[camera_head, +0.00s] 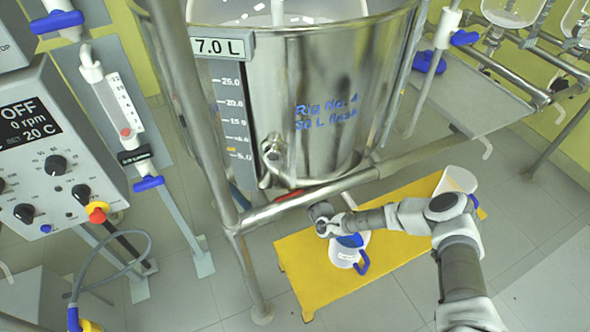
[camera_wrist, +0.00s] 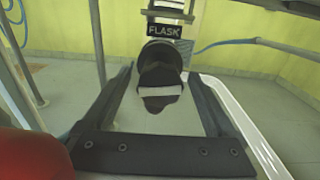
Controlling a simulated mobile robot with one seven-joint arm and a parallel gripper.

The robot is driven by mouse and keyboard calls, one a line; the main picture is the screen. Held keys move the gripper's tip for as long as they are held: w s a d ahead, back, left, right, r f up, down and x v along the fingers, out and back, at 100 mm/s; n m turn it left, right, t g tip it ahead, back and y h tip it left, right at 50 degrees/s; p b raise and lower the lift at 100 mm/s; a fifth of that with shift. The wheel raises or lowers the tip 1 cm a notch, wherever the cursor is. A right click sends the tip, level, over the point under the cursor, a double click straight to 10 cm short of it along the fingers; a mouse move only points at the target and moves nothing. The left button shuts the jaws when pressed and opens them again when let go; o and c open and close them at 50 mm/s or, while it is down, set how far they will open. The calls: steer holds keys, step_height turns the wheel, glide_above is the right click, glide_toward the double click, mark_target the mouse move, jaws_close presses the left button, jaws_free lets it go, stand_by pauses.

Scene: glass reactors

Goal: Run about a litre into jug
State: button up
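The steel vessel (camera_head: 335,95) marked "Rig No. 4, 30 L flask" stands in a pipe frame, with its display (camera_head: 222,47) reading 7.0 L. A white jug (camera_head: 341,258) with a blue handle stands below it, partly hidden by my arm. My gripper (camera_head: 325,222) is above that jug, below the vessel. In the wrist view, a dark knob (camera_wrist: 160,75) with a pale stripe sits between my fingers (camera_wrist: 158,80), below a tag (camera_wrist: 164,31) reading "FLASK". The fingers are apart, with narrow gaps beside the knob; contact is unclear. The vessel's outlet is hidden.
The jug stands on a yellow platform (camera_head: 312,272). Another white container (camera_head: 459,181) is at its far right end. A control box (camera_head: 55,150) reading OFF, 0 rpm, 20 C is at left. Frame pipes (camera_head: 310,200) cross close to my gripper.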

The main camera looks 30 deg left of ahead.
steer(key=p+v, duration=0.4)
steer(key=v, duration=1.3)
steer(key=shift+d+p, duration=0.2)
steer(key=shift+p, duration=0.1)
steer(key=shift+s, duration=0.1)
